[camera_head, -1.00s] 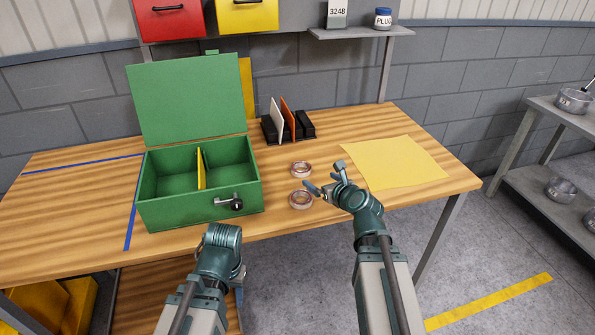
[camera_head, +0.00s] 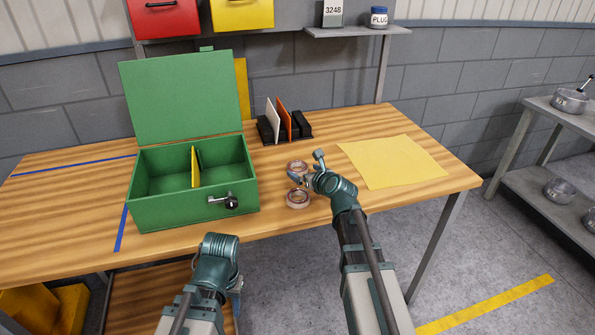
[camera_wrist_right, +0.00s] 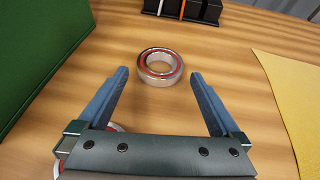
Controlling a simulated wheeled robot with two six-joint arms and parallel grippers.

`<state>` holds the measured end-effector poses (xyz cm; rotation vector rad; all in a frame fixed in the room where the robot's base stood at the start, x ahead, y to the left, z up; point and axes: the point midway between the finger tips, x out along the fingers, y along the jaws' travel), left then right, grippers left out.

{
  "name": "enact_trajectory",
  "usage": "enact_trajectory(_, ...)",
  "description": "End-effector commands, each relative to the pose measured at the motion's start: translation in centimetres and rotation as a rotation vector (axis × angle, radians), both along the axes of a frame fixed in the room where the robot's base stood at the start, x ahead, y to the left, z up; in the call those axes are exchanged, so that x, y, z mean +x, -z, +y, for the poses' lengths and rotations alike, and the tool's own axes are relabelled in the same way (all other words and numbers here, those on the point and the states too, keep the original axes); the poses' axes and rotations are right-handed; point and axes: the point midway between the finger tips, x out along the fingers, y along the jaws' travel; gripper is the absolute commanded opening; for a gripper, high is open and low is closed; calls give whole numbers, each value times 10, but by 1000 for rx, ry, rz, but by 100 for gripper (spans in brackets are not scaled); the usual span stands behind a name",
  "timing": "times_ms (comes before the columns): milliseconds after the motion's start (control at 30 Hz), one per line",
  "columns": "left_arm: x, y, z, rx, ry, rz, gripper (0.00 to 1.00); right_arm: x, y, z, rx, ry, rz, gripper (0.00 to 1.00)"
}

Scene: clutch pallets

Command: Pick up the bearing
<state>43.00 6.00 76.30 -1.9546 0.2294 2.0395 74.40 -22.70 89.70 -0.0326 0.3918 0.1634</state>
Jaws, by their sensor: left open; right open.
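Two ring-shaped bearings lie flat on the wooden table right of the green box. The far bearing (camera_head: 297,167) is partly hidden by my right gripper in the head view. In the right wrist view this bearing (camera_wrist_right: 161,66) is a silver ring with a red inner band, just beyond and between the fingertips. My right gripper (camera_wrist_right: 159,75) is open and empty. My left gripper (camera_head: 238,285) hangs low before the table, its fingers mostly hidden.
The open green box (camera_head: 165,217) with a yellow divider and a latch stands left of the bearings. A black rack (camera_head: 268,131) with white and orange plates stands behind them. A yellow sheet (camera_head: 395,162) lies at the right. The table's front edge is close.

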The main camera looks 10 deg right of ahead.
Motion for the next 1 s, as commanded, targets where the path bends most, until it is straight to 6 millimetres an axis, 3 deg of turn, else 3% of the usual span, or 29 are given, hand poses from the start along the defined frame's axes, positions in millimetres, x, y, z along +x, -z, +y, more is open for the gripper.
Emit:
enact_trajectory(200,0,15,0,0,0,0,50,32,16,4,-1,-1,0,100)
enact_trajectory(467,0,15,0,0,0,0,50,33,15,5,0,0,0,100)
enact_trajectory(900,0,15,0,0,0,0,50,33,15,5,0,0,0,21)
enact_trajectory(967,0,15,0,0,0,0,50,33,15,5,0,0,0,12)
enact_trajectory(1000,0,15,0,0,0,0,50,33,14,5,1,1,-1,12)
